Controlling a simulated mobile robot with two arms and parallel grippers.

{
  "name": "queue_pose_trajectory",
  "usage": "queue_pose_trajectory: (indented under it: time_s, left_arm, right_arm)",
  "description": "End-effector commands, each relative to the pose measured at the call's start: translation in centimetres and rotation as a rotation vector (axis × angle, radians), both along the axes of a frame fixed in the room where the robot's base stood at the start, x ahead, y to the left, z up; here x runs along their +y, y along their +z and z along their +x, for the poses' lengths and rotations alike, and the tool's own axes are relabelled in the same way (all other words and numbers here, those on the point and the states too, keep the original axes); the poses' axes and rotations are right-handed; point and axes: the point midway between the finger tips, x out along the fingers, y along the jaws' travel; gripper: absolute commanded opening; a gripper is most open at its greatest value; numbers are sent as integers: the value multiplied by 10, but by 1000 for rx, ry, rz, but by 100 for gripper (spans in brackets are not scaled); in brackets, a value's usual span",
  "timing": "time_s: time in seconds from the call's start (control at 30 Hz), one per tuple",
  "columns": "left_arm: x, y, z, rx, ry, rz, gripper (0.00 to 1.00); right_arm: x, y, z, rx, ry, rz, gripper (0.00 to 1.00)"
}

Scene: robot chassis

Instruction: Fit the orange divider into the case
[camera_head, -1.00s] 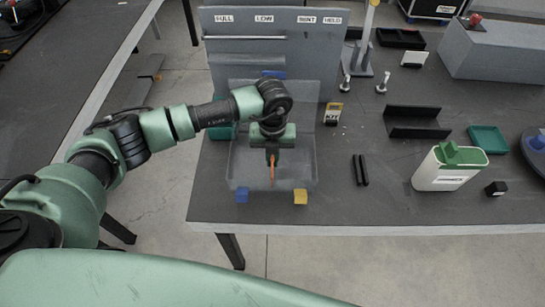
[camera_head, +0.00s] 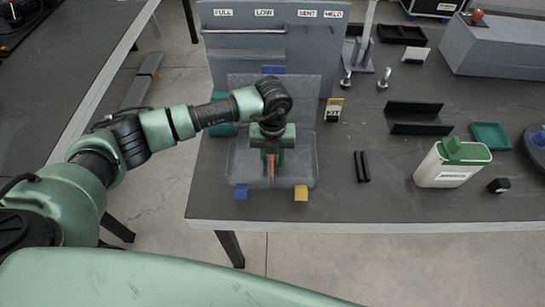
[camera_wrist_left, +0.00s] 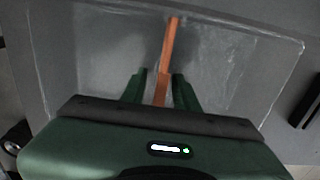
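The case (camera_head: 305,172) is a shallow translucent grey box near the table's front edge, its lid (camera_head: 305,92) raised behind it. A blue latch (camera_head: 241,192) and a yellow latch (camera_head: 301,193) are on its front edge. The orange divider (camera_wrist_left: 170,50) stands as a thin strip inside the case, running front to back near the middle. My left gripper (camera_wrist_left: 160,82) is over the case, with its fingers either side of the divider and gaps showing beside it. The divider's lower edge and any slot are hidden. My right gripper is not in view.
A grey panel with labels (camera_head: 270,45) stands behind the case. To the right lie black bars (camera_head: 361,167), a black bracket (camera_head: 415,115), a white bin with green lid (camera_head: 452,165) and a small tag stand (camera_head: 333,110). The table between is clear.

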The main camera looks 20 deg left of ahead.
Motion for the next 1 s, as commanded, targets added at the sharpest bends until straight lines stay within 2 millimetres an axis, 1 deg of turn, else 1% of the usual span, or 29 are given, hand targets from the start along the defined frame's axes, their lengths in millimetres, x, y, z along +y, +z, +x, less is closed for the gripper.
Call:
queue_pose_trajectory:
  time_s: [0.17,0.27,0.5,0.6,0.7,0.8,1.0]
  left_arm:
    - [0,2,0,-1,0,0,30]
    - [0,10,1,-2,0,0,30]
    - [0,51,1,-4,-2,0,30]
    - [0,65,1,-3,1,0,30]
    - [0,74,0,-1,0,-1,30]
    - [0,78,0,0,0,0,30]
    - [0,78,0,0,0,0,30]
  right_arm:
    - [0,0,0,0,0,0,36]
    - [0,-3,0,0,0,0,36]
    - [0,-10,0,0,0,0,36]
    - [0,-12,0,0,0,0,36]
    - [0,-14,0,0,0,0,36]
    - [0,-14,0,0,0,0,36]
    - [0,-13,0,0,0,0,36]
